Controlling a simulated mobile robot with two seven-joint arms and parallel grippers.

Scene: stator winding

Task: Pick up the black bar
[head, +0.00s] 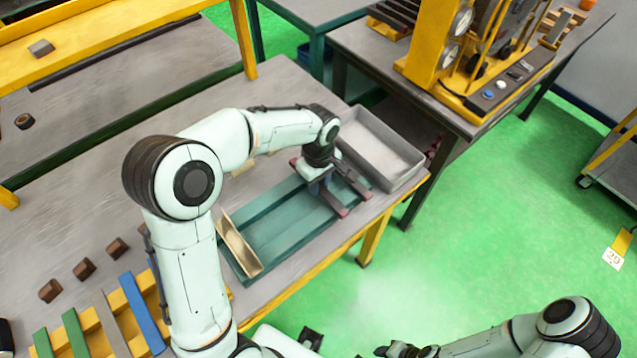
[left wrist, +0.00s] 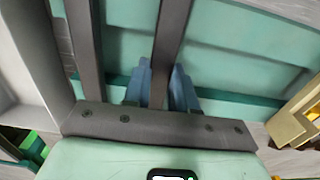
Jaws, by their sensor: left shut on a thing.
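Two black bars lie side by side across the green tray (head: 272,228), near its right end. In the left wrist view, one black bar (left wrist: 172,38) runs between the blue fingers of my left gripper (left wrist: 162,75), which is shut on it. The other black bar (left wrist: 85,50) lies to its left, apart from the fingers. In the head view my left gripper (head: 319,187) points down over the bars, and my wrist hides part of them. My right arm shows at the bottom right; dark parts at its end (head: 402,349) are cut by the frame edge, so its jaws are unclear.
A grey bin (head: 385,150) stands right beside the tray. A tan piece (head: 240,246) lies in the tray's left end. Coloured strips (head: 143,310) and several small brown blocks (head: 84,268) lie at the left. A yellow machine (head: 430,45) stands on the table behind.

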